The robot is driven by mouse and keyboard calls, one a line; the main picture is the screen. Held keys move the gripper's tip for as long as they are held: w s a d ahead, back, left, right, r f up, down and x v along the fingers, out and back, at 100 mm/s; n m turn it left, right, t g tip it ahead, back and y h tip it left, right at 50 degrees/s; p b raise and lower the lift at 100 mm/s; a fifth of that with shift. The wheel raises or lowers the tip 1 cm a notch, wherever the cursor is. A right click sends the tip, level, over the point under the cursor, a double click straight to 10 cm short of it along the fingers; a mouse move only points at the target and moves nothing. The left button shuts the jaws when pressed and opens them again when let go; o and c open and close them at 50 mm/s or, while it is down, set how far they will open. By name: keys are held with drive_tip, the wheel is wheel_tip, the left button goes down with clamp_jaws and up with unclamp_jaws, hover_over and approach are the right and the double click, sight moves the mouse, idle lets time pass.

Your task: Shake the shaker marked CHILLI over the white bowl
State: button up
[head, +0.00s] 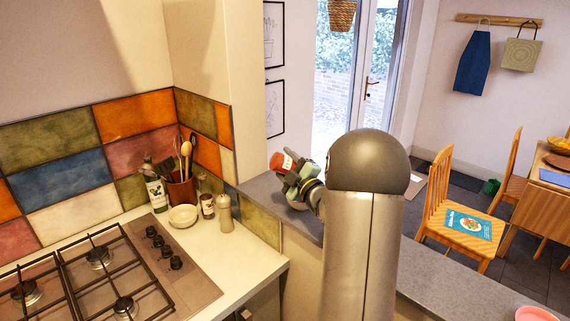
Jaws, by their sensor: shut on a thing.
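My gripper (296,180) is raised over the grey ledge, left of my large arm link. It is shut on a red shaker (278,161) with a pale label, held tilted; the label's writing is too small to read. A pale round rim, perhaps a white bowl, shows partly below my gripper on the ledge, mostly hidden by the gripper and arm. A small cream bowl (183,216) stands on the counter by the hob, apart from the gripper.
A dark jar (208,206), a pale mill (225,213), a utensil crock (182,192) and a green bottle (154,190) stand near the cream bowl. The hob (110,275) fills the front left. The grey ledge (455,290) runs to the right behind my arm.

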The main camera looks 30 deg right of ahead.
drive_tip(key=shift+r, duration=0.85)
wheel_tip(320, 180, down, 3)
drive_tip(key=shift+f+b, duration=0.15)
drive_tip(key=shift+b, duration=0.7)
wheel_tip(320, 180, up, 3)
drive_tip(key=p, duration=0.2)
drive_tip(key=shift+p, duration=0.3)
wheel_tip(320, 180, down, 3)
drive_tip(key=shift+b, duration=1.1)
